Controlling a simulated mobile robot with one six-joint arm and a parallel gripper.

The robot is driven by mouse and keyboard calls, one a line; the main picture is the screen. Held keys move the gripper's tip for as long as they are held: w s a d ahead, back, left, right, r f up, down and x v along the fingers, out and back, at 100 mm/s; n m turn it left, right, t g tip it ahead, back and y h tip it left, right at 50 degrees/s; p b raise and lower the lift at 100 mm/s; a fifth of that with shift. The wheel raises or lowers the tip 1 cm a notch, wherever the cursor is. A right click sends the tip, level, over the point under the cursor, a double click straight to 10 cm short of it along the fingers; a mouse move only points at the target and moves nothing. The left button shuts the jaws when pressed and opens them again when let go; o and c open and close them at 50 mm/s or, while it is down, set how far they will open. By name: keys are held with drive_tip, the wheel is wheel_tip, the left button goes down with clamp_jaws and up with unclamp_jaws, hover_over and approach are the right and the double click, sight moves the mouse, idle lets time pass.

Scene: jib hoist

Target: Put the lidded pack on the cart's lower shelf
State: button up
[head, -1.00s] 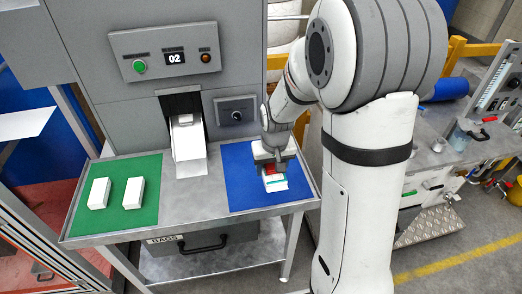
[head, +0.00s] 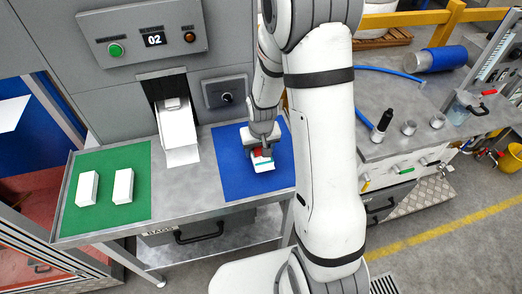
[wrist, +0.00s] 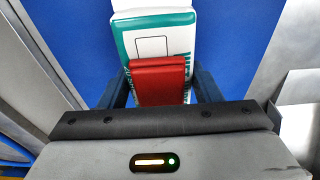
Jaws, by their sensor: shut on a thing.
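The lidded pack (head: 264,167) is white with teal stripes and a red part on it, and it is over the blue mat (head: 228,178). In the wrist view the pack (wrist: 158,35) points away from me, with the red part nearest my palm. My gripper (head: 262,151) reaches down from above and is shut on the pack, with a dark finger on each side of the red part. I cannot tell whether the pack touches the mat. I cannot make out the cart or its lower shelf in these views.
Two white boxes (head: 105,187) stand on a green mat (head: 137,205) at the left of the steel table (head: 185,200). A white chute (head: 180,147) lies between the mats. A bench (head: 385,120) with a black bottle (head: 382,125) and metal cups is at the right.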

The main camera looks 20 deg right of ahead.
drive_tip(key=shift+f, duration=1)
drive_tip(key=shift+f, duration=0.1)
drive_tip(key=shift+f, duration=0.15)
drive_tip(key=o, duration=1.1)
